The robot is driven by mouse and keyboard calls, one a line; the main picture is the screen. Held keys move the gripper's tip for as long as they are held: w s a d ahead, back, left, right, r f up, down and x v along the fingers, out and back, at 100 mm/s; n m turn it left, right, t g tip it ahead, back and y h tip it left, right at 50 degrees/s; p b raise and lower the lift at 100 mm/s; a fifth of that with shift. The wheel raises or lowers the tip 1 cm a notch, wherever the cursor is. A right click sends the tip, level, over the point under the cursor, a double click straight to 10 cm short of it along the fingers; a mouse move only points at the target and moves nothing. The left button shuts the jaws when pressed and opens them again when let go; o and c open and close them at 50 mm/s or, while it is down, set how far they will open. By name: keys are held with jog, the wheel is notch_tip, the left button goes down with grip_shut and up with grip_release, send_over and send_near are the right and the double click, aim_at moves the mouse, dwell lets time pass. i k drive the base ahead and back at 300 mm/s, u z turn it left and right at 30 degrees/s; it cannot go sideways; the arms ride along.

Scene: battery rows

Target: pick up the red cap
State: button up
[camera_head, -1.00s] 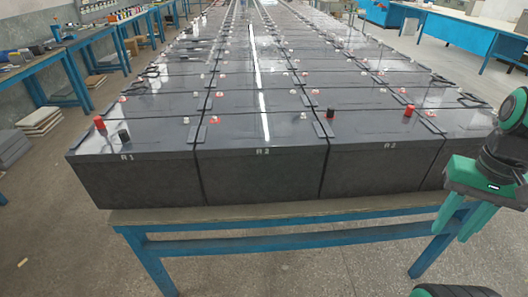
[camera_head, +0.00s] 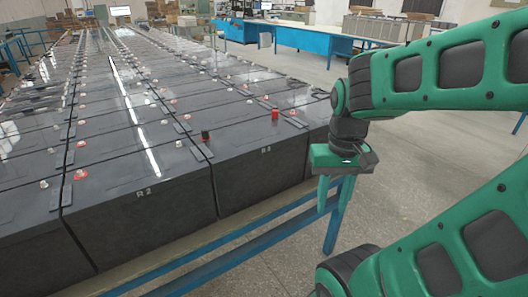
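A red cap (camera_head: 275,114) stands upright on top of the dark battery marked R3 (camera_head: 266,150), near the right end of the front row. My gripper (camera_head: 333,200) hangs to the right of this cap and lower in the picture, beyond the battery's end. Its two green fingers point down with a gap between them, and nothing shows between them. The gripper is apart from the cap.
A black cap (camera_head: 205,135) stands left of the red cap. Small red and white terminals dot the battery rows. The batteries rest on a blue-framed table (camera_head: 270,236). Blue workbenches (camera_head: 310,42) stand behind. Open floor (camera_head: 415,165) lies to the right.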

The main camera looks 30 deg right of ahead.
aim_at(275, 112)
jog(key=z, duration=0.5)
jog(key=i, duration=0.9)
jog(key=z, duration=0.25)
